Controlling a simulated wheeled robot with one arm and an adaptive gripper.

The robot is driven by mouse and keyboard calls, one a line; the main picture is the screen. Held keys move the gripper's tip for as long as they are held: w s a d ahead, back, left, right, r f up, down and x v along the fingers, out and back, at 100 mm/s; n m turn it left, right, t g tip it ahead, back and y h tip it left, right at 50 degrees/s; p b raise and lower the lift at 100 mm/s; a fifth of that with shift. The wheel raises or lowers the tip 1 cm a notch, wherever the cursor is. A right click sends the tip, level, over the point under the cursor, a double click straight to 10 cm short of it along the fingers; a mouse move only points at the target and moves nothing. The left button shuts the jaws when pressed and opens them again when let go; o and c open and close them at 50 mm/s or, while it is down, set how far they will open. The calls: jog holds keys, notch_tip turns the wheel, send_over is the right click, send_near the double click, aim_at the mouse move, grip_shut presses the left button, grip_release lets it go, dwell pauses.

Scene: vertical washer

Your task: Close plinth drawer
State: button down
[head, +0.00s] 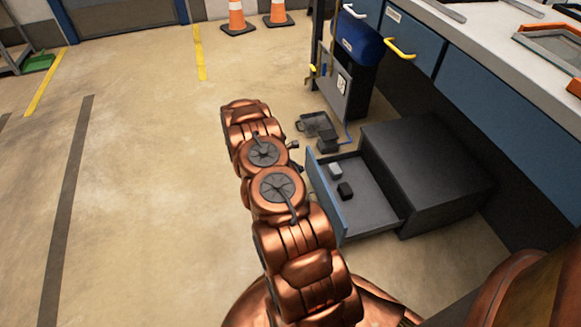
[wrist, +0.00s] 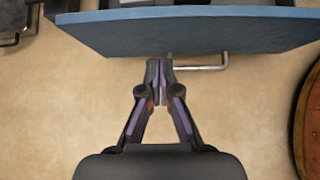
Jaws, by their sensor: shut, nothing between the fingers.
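The plinth drawer (head: 370,207) is pulled out of the dark low plinth cabinet (head: 430,165). Its blue front (head: 326,200) faces left, toward my arm. A light grey block (head: 335,171) and a black block (head: 345,191) lie inside it. In the wrist view the blue front (wrist: 190,30) spans the top, with a grey bar handle (wrist: 205,67) below its edge. My gripper (wrist: 159,64) is shut and empty, its tips close to the front and overlapping the handle's left part; contact cannot be told. My arm hides the gripper in the head view.
A dark tray-like object (head: 316,124) lies on the floor beyond the drawer. A stand with a blue container (head: 360,40) is behind it. The workbench (head: 500,90) overhangs on the right. The floor (head: 140,180) on the left is clear, with traffic cones (head: 238,18) at the back.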

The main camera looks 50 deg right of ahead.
aim_at(316, 170)
jog(key=shift+s+d+f+b, duration=0.25)
jog(key=shift+s+d, duration=0.25)
jog(key=shift+d, duration=0.2)
jog(key=shift+s+d+f+b, duration=0.2)
jog(key=shift+s+d, duration=0.25)
jog(key=shift+d, duration=0.3)
jog(key=shift+s+d+f+b, duration=0.15)
jog(key=shift+s+d+b, duration=0.1)
jog(key=shift+s+d, duration=0.35)
jog(key=shift+w+d, duration=0.1)
jog(key=shift+d, duration=0.05)
